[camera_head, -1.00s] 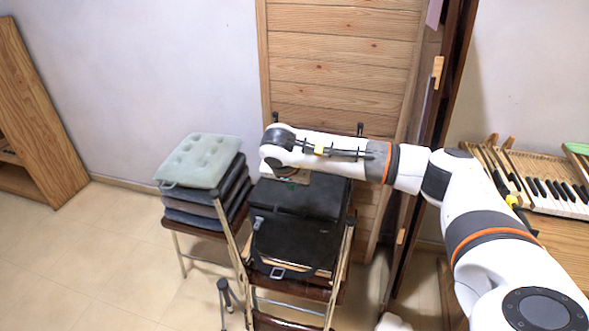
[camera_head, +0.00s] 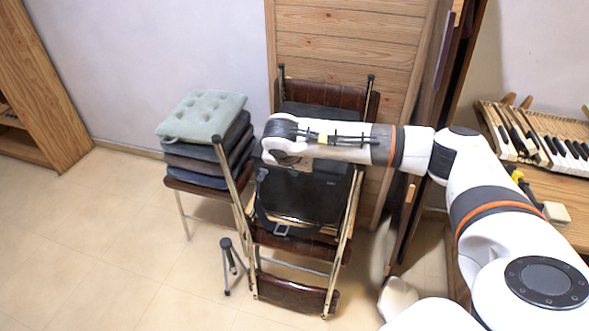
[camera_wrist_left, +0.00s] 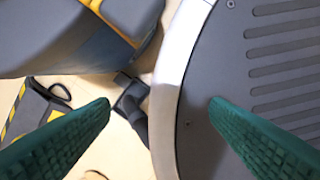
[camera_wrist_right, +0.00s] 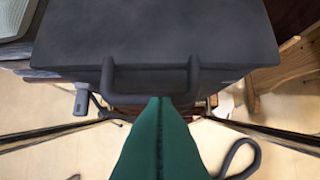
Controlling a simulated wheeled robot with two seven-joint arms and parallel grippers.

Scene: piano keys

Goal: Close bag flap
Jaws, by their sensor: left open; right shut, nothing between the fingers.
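A black bag (camera_head: 300,190) rests on the seat of a folding chair. A dark panel shows behind my right arm against the chair's backrest; I cannot tell if it is the flap. In the right wrist view a broad dark surface of the bag (camera_wrist_right: 150,35) fills the top, with a black handle loop (camera_wrist_right: 205,75) at its near edge. My right gripper (camera_wrist_right: 158,100) is shut and empty, its green fingertips overlapping the handle in view; contact is unclear. In the head view my wrist hides it. My left gripper (camera_wrist_left: 160,103) is open and empty, away from the bag.
Several stacked cushions (camera_head: 203,115) lie on a seat left of the chair (camera_head: 290,295). A small black stand (camera_head: 230,265) is on the floor in front. Piano keys (camera_head: 550,145) lie on a wooden surface at right. The floor at left is clear.

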